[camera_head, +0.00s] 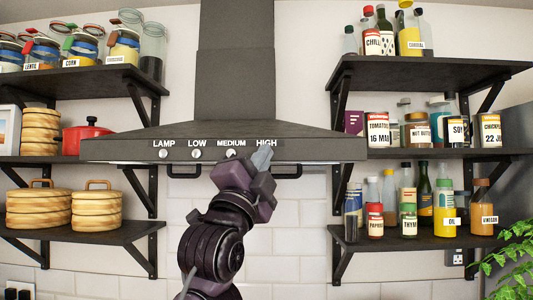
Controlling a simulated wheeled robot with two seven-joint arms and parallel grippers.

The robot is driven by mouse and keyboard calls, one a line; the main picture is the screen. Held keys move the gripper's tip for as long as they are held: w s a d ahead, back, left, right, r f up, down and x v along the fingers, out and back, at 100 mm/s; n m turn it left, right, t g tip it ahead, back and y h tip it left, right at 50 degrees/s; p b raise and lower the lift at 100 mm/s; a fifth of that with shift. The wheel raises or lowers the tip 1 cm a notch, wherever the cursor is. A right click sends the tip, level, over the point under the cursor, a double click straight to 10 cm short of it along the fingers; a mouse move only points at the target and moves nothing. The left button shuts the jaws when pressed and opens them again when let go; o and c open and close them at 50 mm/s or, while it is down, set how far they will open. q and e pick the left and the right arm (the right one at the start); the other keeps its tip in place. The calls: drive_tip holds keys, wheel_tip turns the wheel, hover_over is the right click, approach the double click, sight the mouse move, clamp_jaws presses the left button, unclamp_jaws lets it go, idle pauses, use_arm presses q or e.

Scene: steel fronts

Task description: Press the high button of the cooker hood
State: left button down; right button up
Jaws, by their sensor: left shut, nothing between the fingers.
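The dark cooker hood (110,149) hangs in the middle of the wall. Its front strip carries the labels LAMP, LOW, MEDIUM and HIGH with round light buttons beneath. The lamp button (163,155), low button (196,155) and medium button (231,154) show. The high button, under the HIGH label (266,142), is hidden behind my left gripper (263,157). The gripper is shut and empty, its grey fingertips pointing up just below the HIGH label. I cannot tell whether the fingertips touch the button. My right gripper is not in view.
Dark shelves with jars, baskets and a red pot (85,133) stand left of the hood. Shelves with bottles and cans stand to the right, close to the hood's end. A green plant (513,262) is at the lower right.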

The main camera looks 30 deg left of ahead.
use_arm(q)
drive_tip(key=shift+w+a, duration=0.1)
drive_tip(key=shift+w, duration=0.05)
idle(0.3)
drive_tip(key=shift+s+d, duration=0.45)
drive_tip(key=shift+s, duration=0.3)
drive_tip(key=s+d, duration=0.2)
drive_tip(key=s, duration=0.1)
drive_tip(key=s+d, duration=0.1)
drive_tip(key=s, duration=0.1)
idle(0.5)
